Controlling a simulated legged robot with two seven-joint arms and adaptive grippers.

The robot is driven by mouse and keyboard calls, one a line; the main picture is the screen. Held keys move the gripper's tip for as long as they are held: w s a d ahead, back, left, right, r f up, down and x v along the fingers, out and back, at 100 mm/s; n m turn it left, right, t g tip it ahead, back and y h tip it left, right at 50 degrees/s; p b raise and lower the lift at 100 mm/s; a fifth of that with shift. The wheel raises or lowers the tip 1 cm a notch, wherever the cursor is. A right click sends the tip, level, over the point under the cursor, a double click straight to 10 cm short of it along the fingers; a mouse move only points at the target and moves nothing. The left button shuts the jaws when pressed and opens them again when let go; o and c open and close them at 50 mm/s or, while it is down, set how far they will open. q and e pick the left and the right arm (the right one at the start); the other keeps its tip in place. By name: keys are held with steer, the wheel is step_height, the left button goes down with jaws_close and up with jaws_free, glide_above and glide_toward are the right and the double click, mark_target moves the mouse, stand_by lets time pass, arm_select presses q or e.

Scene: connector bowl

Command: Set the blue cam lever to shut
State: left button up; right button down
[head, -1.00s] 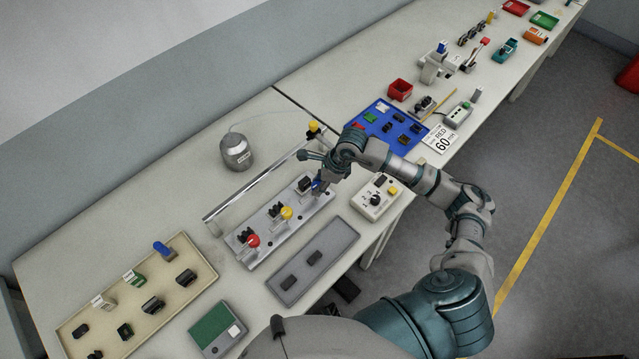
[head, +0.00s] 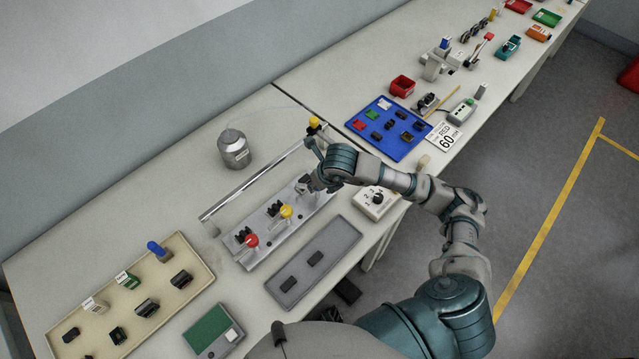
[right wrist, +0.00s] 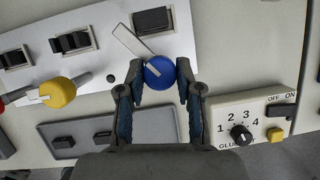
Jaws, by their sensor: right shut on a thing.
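The blue cam lever (right wrist: 159,72) shows in the right wrist view as a round blue knob on a pale metal arm. Its arm runs up and to the left, toward a black connector on the metal fixture plate (right wrist: 100,62). My right gripper (right wrist: 158,80) is shut on the knob, with one finger on each side. In the head view my right gripper (head: 318,182) is over the right end of the fixture plate and hides the blue lever. My left gripper is not in view.
A yellow lever (head: 286,212) and a red lever (head: 251,241) stand left along the same plate. A grey tray (head: 314,262) lies in front, and a metal rail (head: 250,185) runs behind.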

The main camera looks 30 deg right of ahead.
steer(key=m, duration=0.1)
steer(key=m+h, duration=0.1)
steer(key=shift+w+a+r+m+b, duration=0.1)
steer(key=shift+w+r+m+b, duration=0.1)
steer(key=shift+m+b, duration=0.15)
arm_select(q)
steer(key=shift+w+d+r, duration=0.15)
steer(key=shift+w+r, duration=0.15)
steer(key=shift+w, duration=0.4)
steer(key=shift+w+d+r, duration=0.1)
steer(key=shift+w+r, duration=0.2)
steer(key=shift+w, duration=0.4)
arm_select(e)
steer(key=shift+m+h, duration=0.9)
steer(key=shift+m, duration=1.35)
steer(key=c, duration=1.1)
jaws_free()
steer(key=o, duration=0.3)
steer(key=shift+f, duration=0.15)
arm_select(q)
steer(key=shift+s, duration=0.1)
arm_select(e)
steer(key=v, duration=1.2)
steer(key=shift+w, duration=0.25)
